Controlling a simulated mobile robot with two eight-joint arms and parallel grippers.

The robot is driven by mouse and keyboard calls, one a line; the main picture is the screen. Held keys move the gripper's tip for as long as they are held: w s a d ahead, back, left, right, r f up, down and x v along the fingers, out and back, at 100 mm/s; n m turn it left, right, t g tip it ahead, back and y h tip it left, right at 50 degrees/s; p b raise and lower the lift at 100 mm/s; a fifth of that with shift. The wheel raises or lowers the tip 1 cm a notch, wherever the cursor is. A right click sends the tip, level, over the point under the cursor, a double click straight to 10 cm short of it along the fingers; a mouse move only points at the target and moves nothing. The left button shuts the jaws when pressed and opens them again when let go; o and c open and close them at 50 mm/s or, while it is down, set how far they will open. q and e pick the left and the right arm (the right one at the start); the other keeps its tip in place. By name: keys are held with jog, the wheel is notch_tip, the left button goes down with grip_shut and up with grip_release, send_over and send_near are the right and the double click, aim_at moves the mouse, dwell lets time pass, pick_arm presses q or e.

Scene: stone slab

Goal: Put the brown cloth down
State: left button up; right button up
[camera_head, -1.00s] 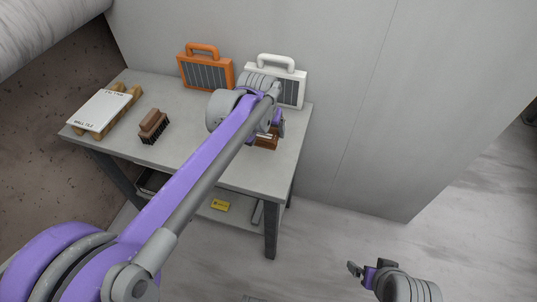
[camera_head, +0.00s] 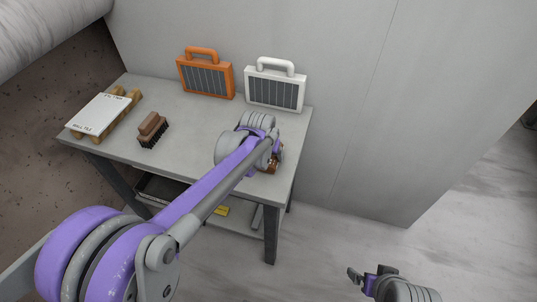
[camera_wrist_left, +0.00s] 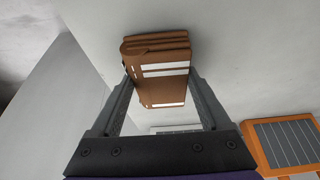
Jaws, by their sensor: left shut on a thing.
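The brown cloth (camera_wrist_left: 160,88) is a folded brown bundle with white stripes, seen in the left wrist view between the two fingers of my left gripper (camera_wrist_left: 161,80). My left gripper is shut on it. In the head view the cloth (camera_head: 271,166) is mostly hidden behind my left gripper (camera_head: 273,157), at the right part of the table (camera_head: 190,135). It looks at or close to the tabletop; I cannot tell whether it touches. My right gripper (camera_head: 368,274) is open and empty, low over the floor to the right of the table.
A white case (camera_head: 274,92) and an orange case (camera_head: 206,78) stand along the table's back. A brown brush (camera_head: 152,129) and a white tile box (camera_head: 99,114) on wooden pieces sit at left. A yellow item (camera_head: 222,211) lies on the lower shelf. The table's middle is clear.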

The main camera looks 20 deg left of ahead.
pick_arm(q)
jog(key=shift+f, duration=0.4)
jog(key=o, duration=1.3)
